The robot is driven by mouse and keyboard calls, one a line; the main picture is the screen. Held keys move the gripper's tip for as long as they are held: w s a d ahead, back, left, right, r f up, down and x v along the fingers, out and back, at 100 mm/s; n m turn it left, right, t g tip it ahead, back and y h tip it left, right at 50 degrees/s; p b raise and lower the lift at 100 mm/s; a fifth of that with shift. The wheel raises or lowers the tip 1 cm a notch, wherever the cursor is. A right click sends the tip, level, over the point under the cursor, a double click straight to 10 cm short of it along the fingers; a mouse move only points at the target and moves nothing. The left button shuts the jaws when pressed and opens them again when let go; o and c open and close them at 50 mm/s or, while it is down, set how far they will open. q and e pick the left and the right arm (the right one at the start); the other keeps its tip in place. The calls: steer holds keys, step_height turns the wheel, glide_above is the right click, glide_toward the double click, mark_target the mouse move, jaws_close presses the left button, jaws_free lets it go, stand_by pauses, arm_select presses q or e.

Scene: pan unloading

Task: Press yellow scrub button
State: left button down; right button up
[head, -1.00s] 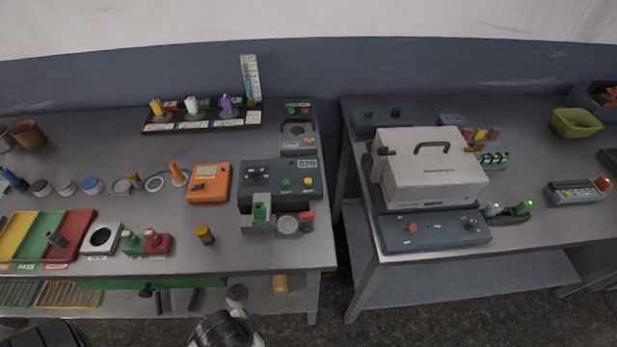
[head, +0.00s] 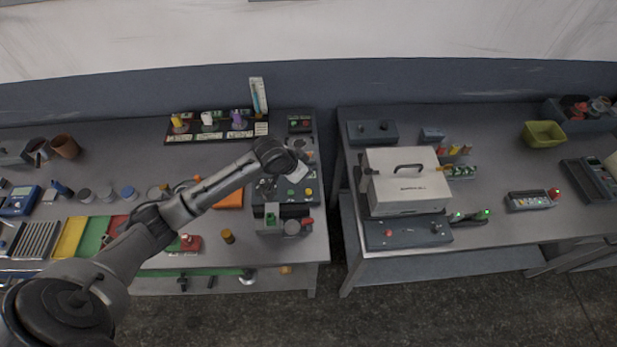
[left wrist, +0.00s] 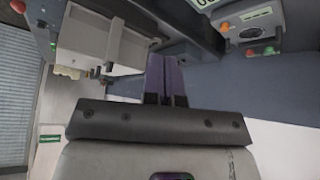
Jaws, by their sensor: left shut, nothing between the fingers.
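The dark console (head: 262,197) on the left bench carries small buttons. A yellowish button (head: 308,192) sits at its right and a green one (head: 291,193) beside it. My left arm reaches across the left bench, and its hand (head: 298,172) hangs over the console's upper part, covering some of it. In the head view the fingertips are too small to make out, and I cannot tell any contact with the console. My right gripper is not in view.
A white case with a handle (head: 408,183) stands on the right bench. An orange device (head: 230,198) lies left of the console. A red button (head: 307,222) and a round grey part sit just in front of it. A rack with spools (head: 208,120) stands behind.

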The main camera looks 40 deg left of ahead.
arm_select(q)
steer(key=shift+w+a+f+n+t+h, duration=0.25)
steer(key=shift+w+n+h, duration=0.25)
steer(key=shift+n, duration=0.35)
steer(key=shift+w+a+f+n+t+h, duration=0.1)
steer(key=shift+w+f+n+t+h, duration=0.2)
steer(key=shift+n+h, duration=0.4)
steer(key=shift+w+a+f+n+t+h, duration=0.2)
steer(key=shift+w+f+n+h, duration=0.25)
steer(key=shift+n, duration=0.5)
steer(key=shift+w, duration=0.1)
steer(key=b, duration=0.8)
glide_above(307, 190)
step_height(307, 190, down, 7)
steer(key=shift+r, duration=0.15)
steer(key=shift+f, duration=0.95)
